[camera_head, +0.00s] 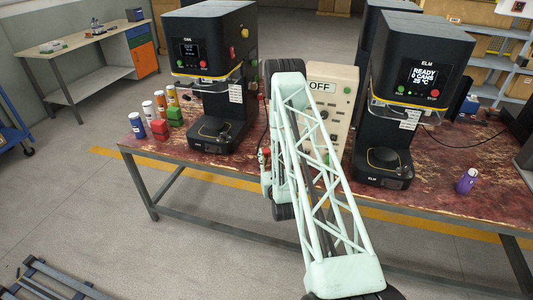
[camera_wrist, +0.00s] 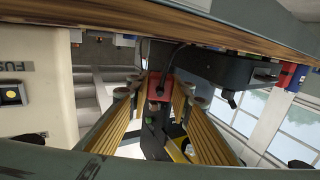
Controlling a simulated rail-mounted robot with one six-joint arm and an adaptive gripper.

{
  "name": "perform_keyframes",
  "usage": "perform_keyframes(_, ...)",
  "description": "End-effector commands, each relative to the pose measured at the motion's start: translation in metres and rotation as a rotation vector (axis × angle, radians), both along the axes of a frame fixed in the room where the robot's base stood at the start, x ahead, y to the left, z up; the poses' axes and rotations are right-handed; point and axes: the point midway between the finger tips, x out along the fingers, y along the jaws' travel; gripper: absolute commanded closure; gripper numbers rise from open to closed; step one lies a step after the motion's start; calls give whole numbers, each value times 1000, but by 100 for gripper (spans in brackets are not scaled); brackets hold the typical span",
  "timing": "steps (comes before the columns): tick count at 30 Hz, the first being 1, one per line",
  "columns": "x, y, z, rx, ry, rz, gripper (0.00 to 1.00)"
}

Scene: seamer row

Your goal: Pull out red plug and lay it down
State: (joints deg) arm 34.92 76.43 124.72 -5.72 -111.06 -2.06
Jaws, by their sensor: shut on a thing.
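The red plug (camera_wrist: 158,86) is in the middle of the wrist view, between the fingertips of my gripper (camera_wrist: 160,97), which is shut on it. A dark cable runs up from the plug. I cannot tell whether its pins are in a socket. In the head view a small bit of red shows by my gripper (camera_head: 264,160), left of the cream panel (camera_head: 345,90) with the OFF sign. My arm hides much of that spot. The panel also shows at the left of the wrist view (camera_wrist: 38,85), with a FUSE label and a yellow button.
A black seamer (camera_head: 213,65) stands left of the panel, another (camera_head: 415,70) right of it. Cans and red and green blocks (camera_head: 160,131) stand at the left of the worn red table (camera_head: 228,168). A purple bottle (camera_head: 467,181) stands at right. The front table strip has bare room.

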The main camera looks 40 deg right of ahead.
Motion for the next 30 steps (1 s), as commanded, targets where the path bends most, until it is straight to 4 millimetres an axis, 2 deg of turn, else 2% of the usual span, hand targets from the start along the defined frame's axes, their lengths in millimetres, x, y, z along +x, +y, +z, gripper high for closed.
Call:
perform_keyframes(15, 0, 0, -37, 0, 0, 0, 97)
perform_keyframes(30, 0, 0, -45, 0, 0, 0, 97)
